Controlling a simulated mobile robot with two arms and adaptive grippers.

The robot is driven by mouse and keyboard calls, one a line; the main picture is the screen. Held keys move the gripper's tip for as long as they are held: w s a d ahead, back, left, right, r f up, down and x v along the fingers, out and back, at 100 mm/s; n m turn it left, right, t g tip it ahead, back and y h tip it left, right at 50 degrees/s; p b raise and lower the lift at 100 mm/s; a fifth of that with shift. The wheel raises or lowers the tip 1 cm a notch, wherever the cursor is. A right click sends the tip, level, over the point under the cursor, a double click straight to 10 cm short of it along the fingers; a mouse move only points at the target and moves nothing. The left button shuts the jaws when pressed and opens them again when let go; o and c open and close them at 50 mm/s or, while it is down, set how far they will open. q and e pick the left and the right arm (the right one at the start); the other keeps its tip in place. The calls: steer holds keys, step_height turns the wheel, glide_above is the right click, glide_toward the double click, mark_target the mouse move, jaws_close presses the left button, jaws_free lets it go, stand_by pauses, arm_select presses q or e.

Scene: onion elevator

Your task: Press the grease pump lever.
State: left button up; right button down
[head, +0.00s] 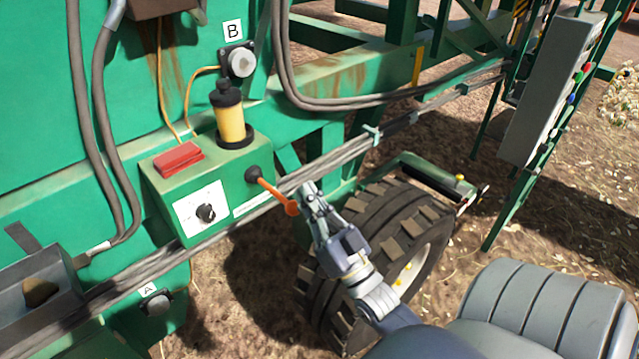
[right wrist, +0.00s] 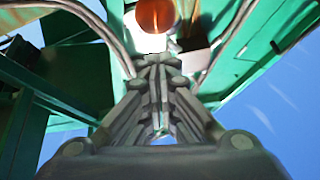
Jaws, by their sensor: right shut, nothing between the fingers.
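The grease pump lever (head: 272,189) is an orange handle with a rounded end. It slants down to the right from a black pivot on the front of the green pump box (head: 168,208). My right gripper (head: 308,190) is shut and empty, with its fingertips right beside the lever's rounded end. In the right wrist view the shut fingertips (right wrist: 153,60) point at the lever's orange end (right wrist: 155,14), just beyond them. I cannot tell whether they touch. My left gripper is not in view.
A yellow grease reservoir (head: 231,118) and a red cover (head: 178,158) sit on the box. A cable bundle (head: 345,152) runs behind the fingertips. A large tyre (head: 385,240) stands below my right arm. A grey control panel (head: 545,95) stands at the right.

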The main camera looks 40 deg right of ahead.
steer(key=shift+w+a+f, duration=0.1)
steer(key=shift+a+f, duration=0.1)
steer(key=shift+f, duration=0.7)
